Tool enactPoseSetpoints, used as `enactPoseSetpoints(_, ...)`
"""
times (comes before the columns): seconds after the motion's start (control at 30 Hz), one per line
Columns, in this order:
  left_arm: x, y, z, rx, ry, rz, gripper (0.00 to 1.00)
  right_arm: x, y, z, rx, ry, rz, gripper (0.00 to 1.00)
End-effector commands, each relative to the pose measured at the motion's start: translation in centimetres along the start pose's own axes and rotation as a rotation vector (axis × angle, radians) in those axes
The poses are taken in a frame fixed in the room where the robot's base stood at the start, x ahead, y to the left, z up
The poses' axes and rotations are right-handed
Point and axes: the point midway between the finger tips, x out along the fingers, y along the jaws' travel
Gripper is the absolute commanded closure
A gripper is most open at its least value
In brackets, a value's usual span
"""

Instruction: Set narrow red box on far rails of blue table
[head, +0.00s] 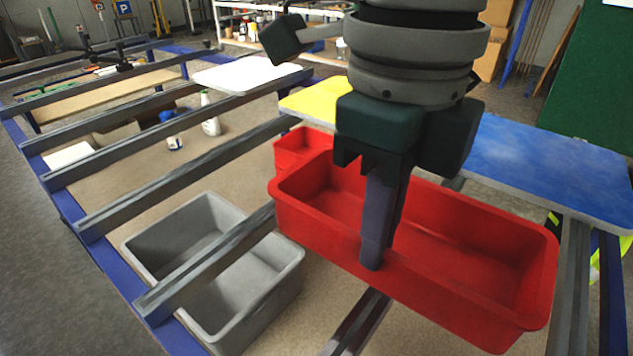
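The narrow red box (450,308) is a long open tub in the right half of the head view, in front of the blue table top. It looks empty. My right gripper (384,250) points down at its near long wall. Its two fingers are close together and overlap the rim there, so it looks shut on that wall. The inner fingertip is partly hidden. A rail (360,325) passes under the box; whether the box touches it cannot be told. The blue table frame (110,270) carries several parallel grey rails (190,170) toward the far left. My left gripper is not in view.
A smaller red box (299,146) is just behind the narrow one. A grey bin (285,277) stands low among the near rails. A blue board (560,165), a yellow board (318,100) and a white board (250,73) lie behind.

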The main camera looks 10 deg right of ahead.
Motion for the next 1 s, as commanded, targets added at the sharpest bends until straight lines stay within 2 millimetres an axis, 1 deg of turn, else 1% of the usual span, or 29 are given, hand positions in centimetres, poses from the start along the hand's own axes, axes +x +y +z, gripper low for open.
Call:
enactPoseSetpoints(0.03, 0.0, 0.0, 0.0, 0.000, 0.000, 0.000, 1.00, 0.9, 0.0, 0.0, -0.001, 0.001, 0.000, 1.00)
enactPoseSetpoints(0.23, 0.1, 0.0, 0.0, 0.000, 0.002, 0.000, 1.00, 2.7, 0.0, 0.0, 0.000, 0.000, 0.000, 1.00)
enactPoseSetpoints(0.43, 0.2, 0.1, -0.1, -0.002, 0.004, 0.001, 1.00, 5.8, 0.1, 0.0, 0.001, 0.001, 0.000, 1.00)
enactPoseSetpoints(0.53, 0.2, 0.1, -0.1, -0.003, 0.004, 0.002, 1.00, 6.3, 0.1, 0.1, -0.001, -0.002, -0.001, 1.00)
enactPoseSetpoints(0.77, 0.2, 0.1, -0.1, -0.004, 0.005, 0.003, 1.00, 6.3, 0.0, 0.1, 0.000, -0.002, -0.001, 1.00)
enactPoseSetpoints(0.87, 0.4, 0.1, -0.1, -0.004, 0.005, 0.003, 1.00, 6.6, 0.0, 0.1, 0.000, -0.002, -0.001, 1.00)
enactPoseSetpoints(0.9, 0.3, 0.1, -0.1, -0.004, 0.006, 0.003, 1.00, 6.6, 0.0, 0.1, 0.000, -0.002, -0.001, 0.92)
enactPoseSetpoints(1.0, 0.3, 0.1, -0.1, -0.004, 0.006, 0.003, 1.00, 6.5, 0.0, 0.1, 0.000, -0.002, -0.001, 0.81)
